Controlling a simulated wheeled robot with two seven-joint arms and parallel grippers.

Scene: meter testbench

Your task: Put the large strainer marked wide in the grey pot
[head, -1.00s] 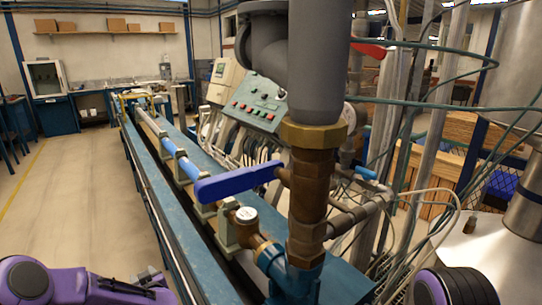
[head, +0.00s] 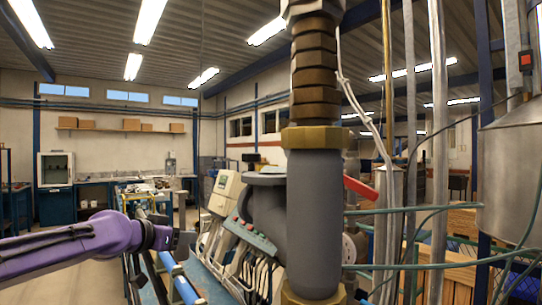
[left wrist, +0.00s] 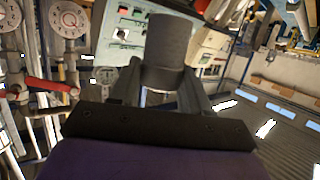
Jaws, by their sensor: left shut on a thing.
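My left gripper (head: 172,238) is raised at the left of the head view, in the air beside the testbench. In the left wrist view its fingers (left wrist: 163,92) are closed on a dark grey cylindrical thing (left wrist: 170,45) with a wider collar. I see no "wide" marking on it and cannot tell whether it is the strainer. In the head view only a small dark part of it shows at the fingertips. I cannot make out a grey pot in either view. My right gripper is out of view.
A thick grey vertical pipe (head: 314,215) with a brass nut stands to the right of my left gripper. A red lever (head: 361,188), hoses and a large metal vessel (head: 508,165) are farther right. The control panel (head: 250,236) lies behind the pipe. The floor at left is open.

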